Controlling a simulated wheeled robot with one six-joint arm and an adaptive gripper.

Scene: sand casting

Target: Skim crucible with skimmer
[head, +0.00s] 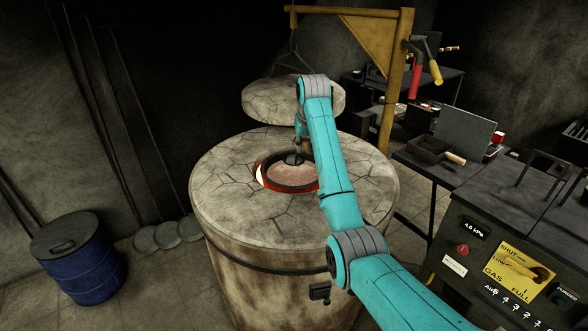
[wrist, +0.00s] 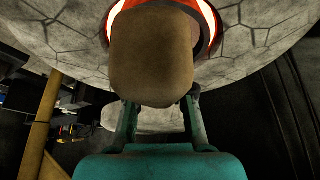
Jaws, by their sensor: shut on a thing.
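My gripper (wrist: 160,103) is shut on a brown, rounded piece (wrist: 150,55), which looks like the skimmer's handle end; it fills the middle of the wrist view close up. In the head view my gripper (head: 301,145) is above the furnace opening, partly hidden by my arm. A small dark part below it, maybe the skimmer, shows at the far side of the opening; its head is not clear. The crucible's dark rim (head: 281,187) sits in the furnace (head: 235,205) opening, with an orange-red glow around it. What is inside the crucible is hard to tell.
The round stone lid (head: 270,101) hangs behind the furnace from a yellow hoist (head: 390,85). A control panel (head: 500,262) and benches stand at the right. A blue drum (head: 80,262) and round discs (head: 168,235) are on the floor at the left.

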